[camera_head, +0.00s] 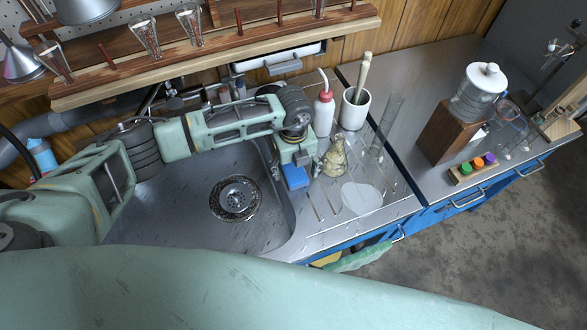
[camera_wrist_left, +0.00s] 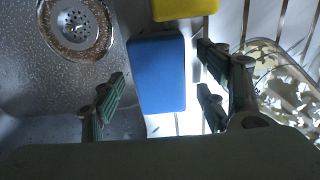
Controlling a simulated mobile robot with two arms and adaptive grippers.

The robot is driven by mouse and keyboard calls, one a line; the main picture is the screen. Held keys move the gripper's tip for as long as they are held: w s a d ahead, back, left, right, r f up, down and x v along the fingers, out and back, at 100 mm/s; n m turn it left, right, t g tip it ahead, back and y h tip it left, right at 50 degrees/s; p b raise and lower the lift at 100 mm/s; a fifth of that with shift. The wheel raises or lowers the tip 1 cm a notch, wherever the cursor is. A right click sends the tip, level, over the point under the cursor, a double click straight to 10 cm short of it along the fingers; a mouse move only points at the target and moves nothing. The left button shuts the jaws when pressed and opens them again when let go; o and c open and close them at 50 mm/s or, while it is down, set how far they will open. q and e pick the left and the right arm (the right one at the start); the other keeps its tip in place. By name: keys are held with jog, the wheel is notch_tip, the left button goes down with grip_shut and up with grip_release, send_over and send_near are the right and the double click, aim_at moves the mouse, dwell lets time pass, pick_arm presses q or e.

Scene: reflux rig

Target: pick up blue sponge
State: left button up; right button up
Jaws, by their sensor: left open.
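The blue sponge (camera_head: 296,177) lies at the right edge of the sink, on the border with the ribbed drainboard. My left gripper (camera_head: 297,155) is above it, pointing down, and partly covers it in the head view. In the left wrist view the blue sponge (camera_wrist_left: 157,80) sits between the spread fingers of my left gripper (camera_wrist_left: 160,88). The fingers are open, with one on each side of the sponge. Whether they are at its height is unclear. My right gripper is not in view.
A yellow block (camera_wrist_left: 185,8) lies close beside the sponge. A flask (camera_head: 335,160), a red-capped bottle (camera_head: 324,113) and a white mortar (camera_head: 354,110) stand to the right and behind. The sink drain (camera_head: 238,197) is to the left; the basin is empty.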

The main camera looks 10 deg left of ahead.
aim_at(293, 169)
pick_arm(q)
jog(key=shift+f, duration=0.4)
jog(key=shift+c, duration=0.3)
jog(key=c, duration=1)
jog(key=shift+o, duration=0.2)
jog(key=shift+r, duration=0.1)
notch_tip(293, 169, up, 10)
jog(key=shift+f+b, duration=0.1)
jog(key=shift+b, duration=0.65)
